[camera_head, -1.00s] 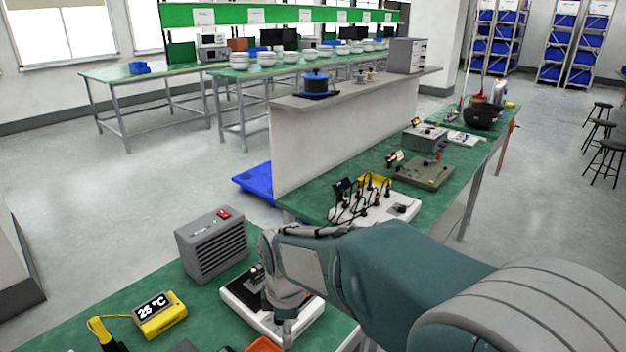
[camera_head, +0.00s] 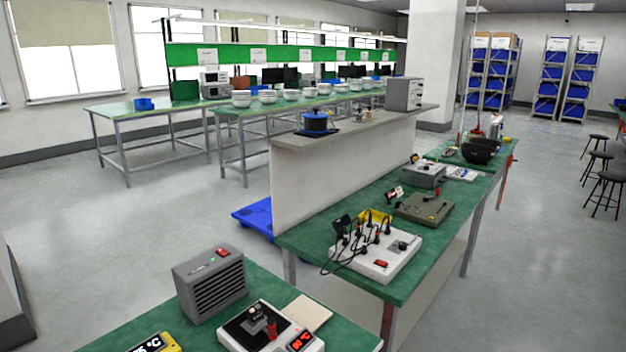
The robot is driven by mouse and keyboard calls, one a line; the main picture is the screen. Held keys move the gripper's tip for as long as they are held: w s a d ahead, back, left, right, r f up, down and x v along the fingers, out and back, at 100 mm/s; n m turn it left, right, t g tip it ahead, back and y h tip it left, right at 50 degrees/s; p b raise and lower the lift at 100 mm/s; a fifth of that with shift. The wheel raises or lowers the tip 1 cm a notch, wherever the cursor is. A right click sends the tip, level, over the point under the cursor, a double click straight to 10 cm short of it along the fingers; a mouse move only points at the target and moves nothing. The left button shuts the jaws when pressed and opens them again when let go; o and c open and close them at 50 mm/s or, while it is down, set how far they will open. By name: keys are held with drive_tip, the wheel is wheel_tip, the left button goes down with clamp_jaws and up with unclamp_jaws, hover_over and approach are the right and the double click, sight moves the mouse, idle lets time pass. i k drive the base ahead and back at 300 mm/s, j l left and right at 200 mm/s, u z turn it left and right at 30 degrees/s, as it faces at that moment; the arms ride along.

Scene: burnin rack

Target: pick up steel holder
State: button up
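I cannot make out for certain which thing is the steel holder. A small dark and grey piece (camera_head: 256,316), perhaps metal, stands on the black top of a white device (camera_head: 285,340) on the near green bench (camera_head: 345,338). A short red part stands beside it. The device has a lit red display at its right. My gripper is out of the picture, so what it holds does not show.
A grey vented box (camera_head: 210,285) stands left of the device. A yellow temperature display (camera_head: 157,345) is cut off at the bottom edge. A white board with black cables (camera_head: 376,255) and a grey-green box (camera_head: 423,209) sit on the bench beyond. A low partition (camera_head: 340,165) stands behind.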

sight(270, 322)
drive_tip(key=i+l+u, duration=0.1)
drive_tip(key=i+u, duration=0.15)
drive_tip(key=u, duration=0.2)
drive_tip(key=i+l+u, duration=0.2)
drive_tip(key=u, duration=0.2)
drive_tip(key=i+l+u, duration=0.25)
drive_tip(key=u, duration=0.2)
